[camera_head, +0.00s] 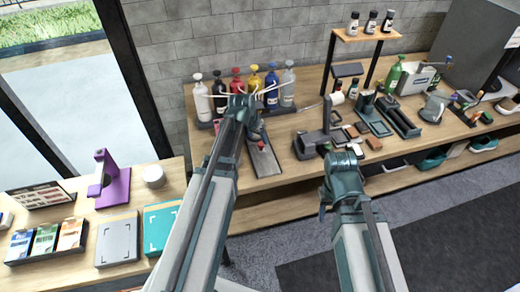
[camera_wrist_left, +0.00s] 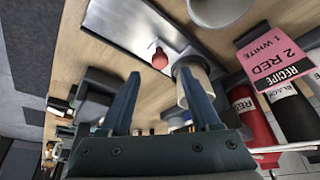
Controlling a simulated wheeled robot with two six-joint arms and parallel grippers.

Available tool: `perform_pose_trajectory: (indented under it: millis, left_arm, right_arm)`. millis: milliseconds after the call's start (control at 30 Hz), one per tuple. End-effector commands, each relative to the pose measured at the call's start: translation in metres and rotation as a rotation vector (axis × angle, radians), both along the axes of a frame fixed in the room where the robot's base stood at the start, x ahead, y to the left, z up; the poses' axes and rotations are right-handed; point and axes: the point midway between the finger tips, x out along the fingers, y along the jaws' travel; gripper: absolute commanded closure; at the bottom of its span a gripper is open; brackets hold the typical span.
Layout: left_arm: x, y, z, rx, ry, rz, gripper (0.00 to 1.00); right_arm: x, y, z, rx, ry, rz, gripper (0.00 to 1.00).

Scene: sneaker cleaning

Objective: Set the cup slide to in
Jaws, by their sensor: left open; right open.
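The cup slide is a long grey metal track (camera_head: 264,160) on the wooden bench, in front of the pump bottles. It also shows in the left wrist view as a silver plate (camera_wrist_left: 125,25). A red knob (camera_wrist_left: 160,58) sits at its edge, beside a pale cup-like part (camera_wrist_left: 200,72) in a grey holder. My left gripper (camera_head: 240,98) is open and empty above the slide's bottle end. In the left wrist view its fingers (camera_wrist_left: 160,85) point toward the knob, apart from it. My right gripper (camera_head: 340,165) is raised in front of the bench, open and empty.
Several pump bottles, including a red one (camera_head: 236,84), stand behind the slide. A pink recipe card (camera_wrist_left: 278,58) hangs near them. A grey machine (camera_head: 310,143) stands right of the slide. A purple stand (camera_head: 108,180) is on the left table.

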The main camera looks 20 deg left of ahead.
Motion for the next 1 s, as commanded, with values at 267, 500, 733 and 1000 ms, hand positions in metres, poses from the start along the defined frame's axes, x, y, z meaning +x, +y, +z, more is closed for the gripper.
perform_pose_trajectory:
  millis: [267,500,733,1000]
  left_arm:
    - [0.017,-0.003,-0.043,0.000,0.000,0.000,0.37]
    - [0.020,-0.004,-0.050,0.000,0.000,0.000,0.37]
    - [0.020,-0.004,-0.049,0.000,0.000,0.000,0.44]
    - [0.020,-0.004,-0.049,0.000,0.000,0.000,0.92]
  right_arm:
    - [0.000,0.000,-0.043,0.000,0.000,0.000,0.50]
    - [0.000,0.000,-0.050,0.000,0.000,0.000,0.50]
    - [0.000,0.000,-0.049,0.000,0.000,0.000,0.50]
    - [0.000,0.000,-0.049,0.000,0.000,0.000,0.50]
